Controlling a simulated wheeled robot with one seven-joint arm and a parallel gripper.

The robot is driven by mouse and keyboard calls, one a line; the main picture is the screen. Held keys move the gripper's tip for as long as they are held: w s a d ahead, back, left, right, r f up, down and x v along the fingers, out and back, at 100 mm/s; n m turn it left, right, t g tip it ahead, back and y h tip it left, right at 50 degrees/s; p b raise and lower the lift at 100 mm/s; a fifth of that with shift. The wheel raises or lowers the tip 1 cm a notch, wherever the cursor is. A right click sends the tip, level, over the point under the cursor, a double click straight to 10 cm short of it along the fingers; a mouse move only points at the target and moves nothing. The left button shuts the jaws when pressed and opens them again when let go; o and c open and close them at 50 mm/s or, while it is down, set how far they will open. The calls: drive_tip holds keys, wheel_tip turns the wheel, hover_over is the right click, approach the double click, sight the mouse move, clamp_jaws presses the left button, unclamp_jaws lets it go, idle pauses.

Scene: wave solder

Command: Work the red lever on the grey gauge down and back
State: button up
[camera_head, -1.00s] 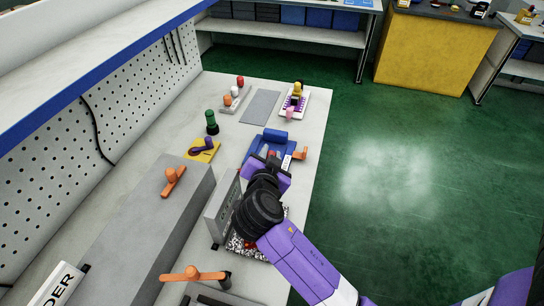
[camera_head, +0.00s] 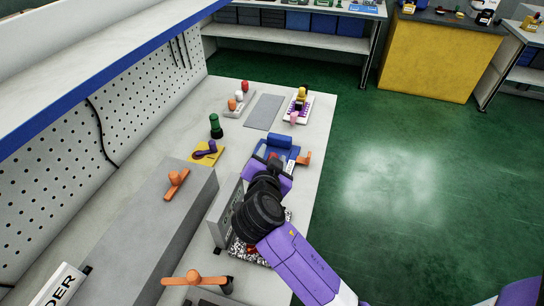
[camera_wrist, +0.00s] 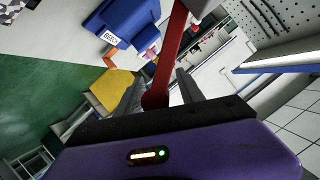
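The grey gauge (camera_head: 222,214) is an upright grey box on the bench, just left of my dark wrist in the head view; my arm hides part of it. The red lever (camera_wrist: 173,50) is a long flat bar in the wrist view. It runs from a light grey part at the top down between my fingers to a rounded end near the palm. My gripper (camera_wrist: 161,82) has its two dark fingers apart, one on each side of the lever. A gap seems to show beside the lever. In the head view the fingertips are mostly hidden.
A blue fixture (camera_head: 281,143) with an orange handle (camera_head: 304,158) stands just beyond my gripper. A long grey box (camera_head: 150,225) with an orange lever (camera_head: 177,183) lies left. A yellow plate (camera_head: 205,152) and green knob (camera_head: 215,126) stand farther back. The floor at right is clear.

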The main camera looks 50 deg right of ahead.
drive_tip(key=b+v, duration=0.1)
drive_tip(key=v, duration=0.6)
drive_tip(key=shift+s+a+r+b, duration=0.15)
drive_tip(key=shift+s+a+b, duration=0.05)
drive_tip(key=shift+a+b, duration=0.15)
idle(0.4)
